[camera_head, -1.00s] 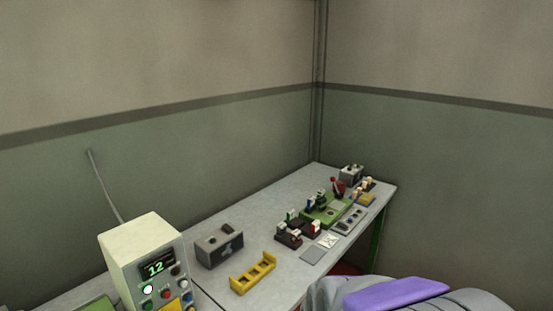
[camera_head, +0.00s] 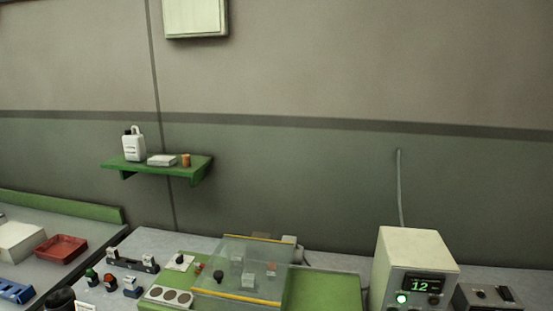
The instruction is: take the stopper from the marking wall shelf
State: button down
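A green wall shelf (camera_head: 160,168) is fixed to the wall at the left of the head view. A small orange-brown cork stopper (camera_head: 186,160) stands on it near the right end. A white stack or box (camera_head: 161,160) lies to the stopper's left, and a white bottle with a black cap (camera_head: 133,146) stands further left on the shelf. The stopper stands apart from my body, with nothing in front of it. My gripper is not in this view.
Below the shelf is a workbench with a green fixture under a clear cover (camera_head: 240,268). A cream control box reading 12 (camera_head: 418,262) stands at right. A red tray (camera_head: 61,248) sits on the left bench. A wall cabinet (camera_head: 195,18) hangs above. The air before the shelf looks free.

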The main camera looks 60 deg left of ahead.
aim_at(185, 158)
jog(key=u, duration=2.7)
